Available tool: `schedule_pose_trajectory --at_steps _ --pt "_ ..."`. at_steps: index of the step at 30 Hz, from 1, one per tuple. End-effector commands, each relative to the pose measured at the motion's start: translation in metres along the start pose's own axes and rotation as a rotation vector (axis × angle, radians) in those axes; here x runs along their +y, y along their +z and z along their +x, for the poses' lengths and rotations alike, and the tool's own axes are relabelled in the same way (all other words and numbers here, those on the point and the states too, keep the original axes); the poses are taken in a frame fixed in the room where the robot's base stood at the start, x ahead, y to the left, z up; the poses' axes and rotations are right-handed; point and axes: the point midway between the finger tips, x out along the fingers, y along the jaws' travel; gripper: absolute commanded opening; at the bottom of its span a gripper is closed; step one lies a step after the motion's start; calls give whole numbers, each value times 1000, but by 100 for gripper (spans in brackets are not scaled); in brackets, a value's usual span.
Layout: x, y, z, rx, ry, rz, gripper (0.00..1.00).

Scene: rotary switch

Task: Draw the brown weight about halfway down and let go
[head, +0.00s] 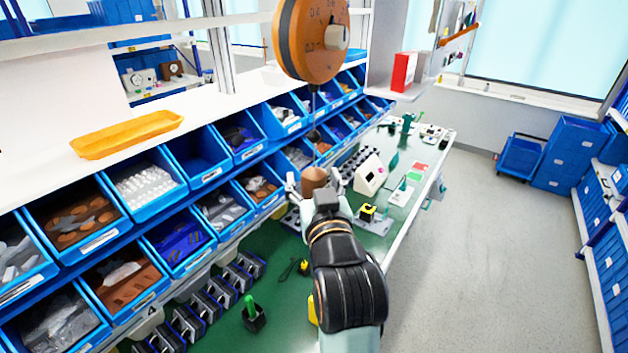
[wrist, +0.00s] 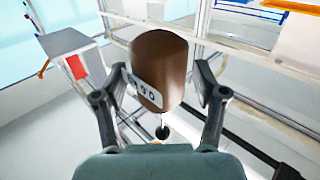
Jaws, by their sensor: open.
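The brown weight (head: 314,180) hangs above the workbench, below an orange round balancer (head: 300,40) with a scale and a grey knob. A thin cable with a dark ball (head: 313,136) runs down from the balancer towards the weight. My gripper (head: 314,184) is open, with one finger on each side of the weight. In the wrist view the weight (wrist: 159,68) stands between the spread fingers, with a white label on its side. A gap shows beside the right finger; whether the left finger touches is unclear. The dark ball also shows in the wrist view (wrist: 162,132).
Blue bins (head: 150,185) with small parts line the rack at left, close to my gripper. An orange tray (head: 127,134) lies on the shelf above. The green bench (head: 275,300) below carries switches and devices. Free floor lies at right.

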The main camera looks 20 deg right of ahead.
Motion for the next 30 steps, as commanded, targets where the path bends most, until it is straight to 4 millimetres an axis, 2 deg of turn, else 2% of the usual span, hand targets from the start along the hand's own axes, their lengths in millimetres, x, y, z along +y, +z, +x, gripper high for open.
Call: schedule_pose_trajectory --at_steps 5,8,15,19,24,30 --pt "0 0 -8 1 0 0 71" --pt "0 0 -26 2 0 0 71" --pt "0 0 -86 2 1 -1 71" --pt "0 0 -109 1 0 0 71" --pt "0 0 -120 0 0 0 71" --pt "0 0 -120 -1 0 0 71"
